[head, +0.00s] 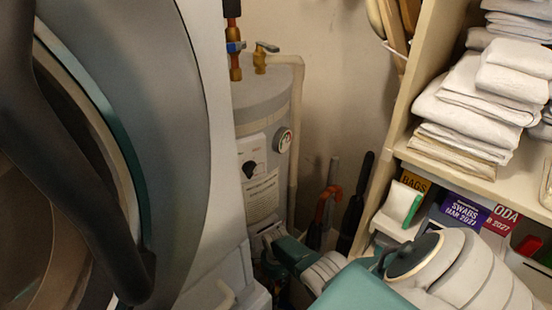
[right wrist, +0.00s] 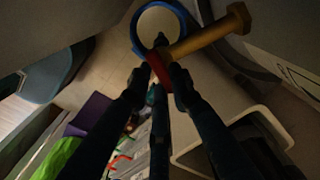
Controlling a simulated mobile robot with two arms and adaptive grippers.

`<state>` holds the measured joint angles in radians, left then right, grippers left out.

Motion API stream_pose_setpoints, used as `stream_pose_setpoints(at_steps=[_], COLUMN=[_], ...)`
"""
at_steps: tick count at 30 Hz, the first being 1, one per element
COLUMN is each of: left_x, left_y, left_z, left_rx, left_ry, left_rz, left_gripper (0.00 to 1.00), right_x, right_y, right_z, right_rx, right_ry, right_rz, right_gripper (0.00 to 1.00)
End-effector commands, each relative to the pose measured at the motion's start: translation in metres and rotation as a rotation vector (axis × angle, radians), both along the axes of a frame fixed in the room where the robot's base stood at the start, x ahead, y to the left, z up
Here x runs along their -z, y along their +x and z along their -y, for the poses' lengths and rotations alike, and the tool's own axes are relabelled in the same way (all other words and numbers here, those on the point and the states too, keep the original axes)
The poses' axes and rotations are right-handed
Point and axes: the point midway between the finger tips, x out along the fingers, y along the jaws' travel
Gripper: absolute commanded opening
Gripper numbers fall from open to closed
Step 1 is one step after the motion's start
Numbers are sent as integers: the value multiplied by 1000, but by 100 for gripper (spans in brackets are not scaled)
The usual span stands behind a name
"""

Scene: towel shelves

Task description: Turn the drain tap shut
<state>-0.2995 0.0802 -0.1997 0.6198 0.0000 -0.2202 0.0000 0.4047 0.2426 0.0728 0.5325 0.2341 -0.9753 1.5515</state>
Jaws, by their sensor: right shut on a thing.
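In the right wrist view the brass drain tap (right wrist: 210,38) runs from upper right toward the middle, with a red handle (right wrist: 158,68) at its near end. My right gripper (right wrist: 158,76) has its dark fingers shut on the red handle. In the head view the right gripper (head: 268,238) reaches low to the foot of the grey water tank (head: 265,115); the tap is hidden there. My left gripper is not in view.
A blue-rimmed round container (right wrist: 183,12) shows behind the tap. In the head view a large round-door machine (head: 205,130) stands close on the left, and a shelf (head: 450,165) with folded towels (head: 480,90) on the right. An orange-handled item (head: 327,195) stands beside the tank.

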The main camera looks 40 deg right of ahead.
Motion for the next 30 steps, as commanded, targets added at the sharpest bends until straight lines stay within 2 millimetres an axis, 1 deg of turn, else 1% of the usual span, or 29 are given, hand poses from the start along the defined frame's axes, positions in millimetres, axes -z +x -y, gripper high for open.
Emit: stream_pose_setpoints(at_steps=[2, 3, 5, 14, 19, 26, 30], left_x=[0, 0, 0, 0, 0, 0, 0], left_y=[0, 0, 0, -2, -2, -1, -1], left_z=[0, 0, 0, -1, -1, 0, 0], left_rx=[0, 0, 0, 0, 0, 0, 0], left_ry=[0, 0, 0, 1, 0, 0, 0], left_rz=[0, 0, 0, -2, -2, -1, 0], left_gripper=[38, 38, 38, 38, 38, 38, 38], right_x=[0, 0, 0, 0, -5, -27, -46], right_y=[-1, -1, 0, 0, 1, 0, 1], right_z=[1, 1, 1, 1, 1, 1, 1], right_rx=[2, 2, 2, 0, -1, 0, -1], right_ry=[-2, -2, -2, -1, -1, -2, -2], right_rz=[-1, -1, -1, 0, 2, 3, 3], right_gripper=[0, 28, 40, 40, 40, 40, 40])
